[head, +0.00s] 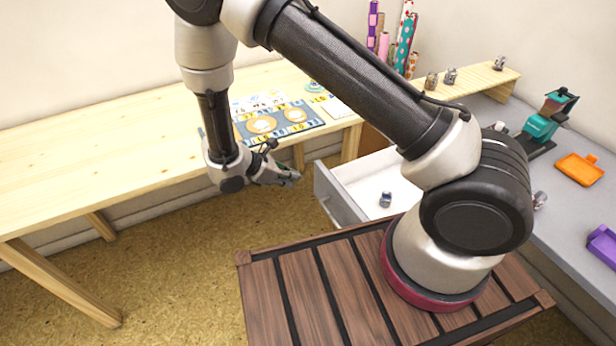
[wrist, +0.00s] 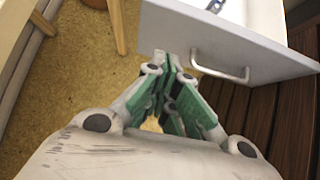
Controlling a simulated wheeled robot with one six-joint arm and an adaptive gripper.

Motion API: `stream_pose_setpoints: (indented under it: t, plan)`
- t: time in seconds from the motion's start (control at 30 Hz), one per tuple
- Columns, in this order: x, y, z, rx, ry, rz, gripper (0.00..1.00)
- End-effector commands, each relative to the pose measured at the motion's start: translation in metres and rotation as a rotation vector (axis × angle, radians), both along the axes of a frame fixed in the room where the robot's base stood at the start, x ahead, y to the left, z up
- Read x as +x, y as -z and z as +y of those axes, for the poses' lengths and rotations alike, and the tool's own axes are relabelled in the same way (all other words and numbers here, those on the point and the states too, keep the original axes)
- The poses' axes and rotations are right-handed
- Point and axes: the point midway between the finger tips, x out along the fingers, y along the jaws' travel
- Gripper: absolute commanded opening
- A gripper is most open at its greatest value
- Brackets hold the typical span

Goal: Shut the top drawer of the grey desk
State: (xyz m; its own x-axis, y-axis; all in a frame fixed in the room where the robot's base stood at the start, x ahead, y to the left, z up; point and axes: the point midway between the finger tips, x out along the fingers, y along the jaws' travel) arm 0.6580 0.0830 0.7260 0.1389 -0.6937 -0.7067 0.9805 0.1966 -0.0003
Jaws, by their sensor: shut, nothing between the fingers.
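The top drawer (head: 345,192) of the grey desk (head: 558,203) is pulled open in the head view, with its white inside showing. A small metallic object (head: 385,199) lies in it. In the wrist view the drawer's grey front (wrist: 210,40) carries a metal bar handle (wrist: 221,70). My gripper (head: 291,176) is shut and empty, left of the drawer front in the head view. In the wrist view my gripper (wrist: 172,62) has its fingertips close to the drawer front, left of the handle. I cannot tell whether they touch it.
A wooden table (head: 100,140) with a patterned blue mat (head: 278,122) stands at the left. The desk top holds a teal device (head: 545,122), an orange tray (head: 579,169) and a purple tray (head: 603,245). A wooden shelf (head: 470,82) stands at the back. Floor is free below my gripper.

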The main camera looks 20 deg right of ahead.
Motion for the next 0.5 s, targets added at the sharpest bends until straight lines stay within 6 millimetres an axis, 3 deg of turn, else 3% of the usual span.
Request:
stream_pose_setpoints:
  t: [0.17, 0.3, 0.5]
  plan:
    - [0.004, 0.025, -0.027, -0.001, 0.004, 0.003, 0.00]
    - [0.009, 0.022, -0.048, 0.001, 0.004, 0.001, 0.00]
    - [0.012, 0.022, -0.060, 0.001, 0.001, 0.000, 0.00]
